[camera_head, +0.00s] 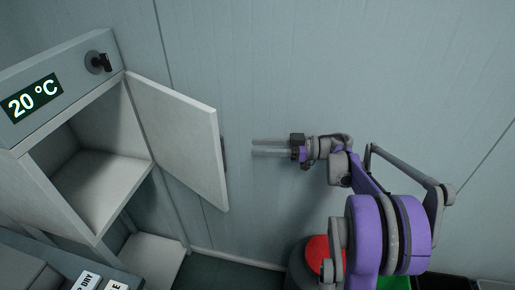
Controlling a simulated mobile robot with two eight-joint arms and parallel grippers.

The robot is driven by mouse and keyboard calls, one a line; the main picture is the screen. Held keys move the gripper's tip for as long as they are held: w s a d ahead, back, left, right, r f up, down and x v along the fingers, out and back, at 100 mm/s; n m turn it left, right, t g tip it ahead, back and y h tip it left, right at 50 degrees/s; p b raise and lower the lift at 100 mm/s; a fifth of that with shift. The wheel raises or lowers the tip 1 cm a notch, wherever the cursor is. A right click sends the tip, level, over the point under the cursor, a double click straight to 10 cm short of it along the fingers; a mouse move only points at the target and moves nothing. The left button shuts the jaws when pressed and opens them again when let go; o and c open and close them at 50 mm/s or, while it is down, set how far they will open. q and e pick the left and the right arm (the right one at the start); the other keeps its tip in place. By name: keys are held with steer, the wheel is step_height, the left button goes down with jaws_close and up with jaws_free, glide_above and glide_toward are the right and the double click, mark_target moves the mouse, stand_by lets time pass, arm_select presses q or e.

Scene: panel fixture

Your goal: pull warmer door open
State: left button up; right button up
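The warmer (60,75) is a grey cabinet at the left with a "20 °C" display and a dark knob on its top front. Its white door (180,135) is hinged on the right side of the opening and stands swung wide open, showing the empty upper compartment (100,185). A dark handle (223,154) shows at the door's outer edge. My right gripper (254,147) is to the right of the door, apart from the handle, with its two fingers pointing left. The fingers have a gap between them and hold nothing. My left gripper is not in view.
A grey wall fills the background. A red round object (318,252) and a green item (394,283) sit low at the right, partly hidden by my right arm. Labelled boxes (85,281) are at the lower left. The space between door and gripper is clear.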

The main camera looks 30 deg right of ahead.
mark_target(223, 179)
steer(key=shift+s+a, duration=0.1)
steer(key=shift+a, duration=0.1)
steer(key=shift+c, duration=1.2)
steer(key=s+a+n, duration=0.1)
steer(key=n, duration=0.1)
steer(key=s+a+f+n+t+h+p, duration=0.1)
steer(key=s+a+n, duration=0.1)
steer(key=s+a+n+t+p, duration=0.1)
steer(key=a+n, duration=0.1)
steer(key=n, duration=0.1)
steer(key=shift+s+f+h, duration=0.15)
steer(key=shift+s+h, duration=0.1)
steer(key=shift+h, duration=0.05)
jaws_close()
steer(key=s+a+f+n+t+h+p, duration=0.1)
steer(key=s+a+n+t+h+p, duration=0.1)
steer(key=s+a+n, duration=0.4)
steer(key=shift+n, duration=0.8)
steer(key=w+a, duration=0.1)
steer(key=w, duration=0.1)
steer(key=w+a, duration=0.1)
steer(key=w, duration=0.2)
steer(key=w+a, duration=0.1)
steer(key=w, duration=0.2)
steer(key=shift+w+a+f+p, duration=0.1)
steer(key=shift+a+f+p, duration=0.05)
steer(key=shift+f+p, duration=0.2)
steer(key=shift+w+d, duration=0.1)
steer(key=shift+d, duration=0.3)
